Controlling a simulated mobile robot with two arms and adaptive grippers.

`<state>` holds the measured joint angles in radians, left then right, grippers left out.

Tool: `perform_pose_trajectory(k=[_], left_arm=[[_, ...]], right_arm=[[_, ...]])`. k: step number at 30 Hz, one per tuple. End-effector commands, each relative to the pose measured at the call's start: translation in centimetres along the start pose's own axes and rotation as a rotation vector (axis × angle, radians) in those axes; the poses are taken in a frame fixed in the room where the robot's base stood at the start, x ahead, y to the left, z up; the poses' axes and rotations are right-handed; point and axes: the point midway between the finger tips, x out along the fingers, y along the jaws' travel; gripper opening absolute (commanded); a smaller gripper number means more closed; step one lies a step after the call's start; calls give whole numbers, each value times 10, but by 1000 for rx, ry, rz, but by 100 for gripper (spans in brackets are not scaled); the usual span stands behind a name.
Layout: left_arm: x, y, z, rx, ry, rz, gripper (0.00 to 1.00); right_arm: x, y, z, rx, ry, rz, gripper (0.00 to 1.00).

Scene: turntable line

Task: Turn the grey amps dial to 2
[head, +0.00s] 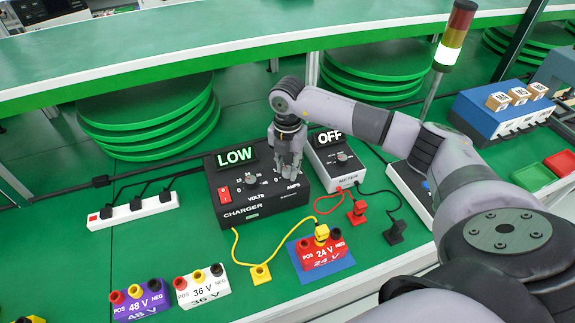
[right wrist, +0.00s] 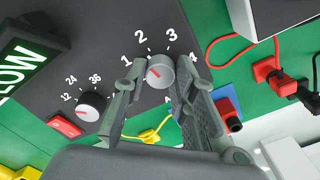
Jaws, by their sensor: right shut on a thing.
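The charger (head: 240,208) is a black box with a lit green LOW display (head: 235,156), standing on the green table. In the right wrist view, the round grey amps dial (right wrist: 160,70) sits on its top face, with 1, 2, 3 and 4 printed around it. A red mark shows on the dial's left part; I cannot tell exactly which number it points to. My right gripper (head: 287,176) comes down over the dial, hiding it in the head view. In the right wrist view its fingers (right wrist: 158,82) are shut on the dial's sides. My left gripper is not in view.
A black volts dial (right wrist: 92,105) and a red switch (right wrist: 65,127) sit left of the amps dial. A meter reading OFF (head: 336,160) stands close on the right. A red 24 V battery (head: 320,256) and yellow cable (head: 237,248) lie in front.

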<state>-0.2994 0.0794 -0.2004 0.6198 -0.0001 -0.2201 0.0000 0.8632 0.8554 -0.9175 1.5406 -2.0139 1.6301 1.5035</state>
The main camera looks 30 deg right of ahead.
Motion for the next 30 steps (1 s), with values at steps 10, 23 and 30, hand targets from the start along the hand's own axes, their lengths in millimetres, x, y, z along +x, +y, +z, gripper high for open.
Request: perform_pose_trajectory(k=[10, 23, 30], left_arm=[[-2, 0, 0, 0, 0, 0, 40], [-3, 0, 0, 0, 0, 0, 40], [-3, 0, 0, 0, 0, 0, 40]], right_arm=[[-2, 0, 1, 173, -3, 2, 0], [-1, 0, 1, 217, -3, 2, 0], [-1, 0, 1, 217, -3, 2, 28]])
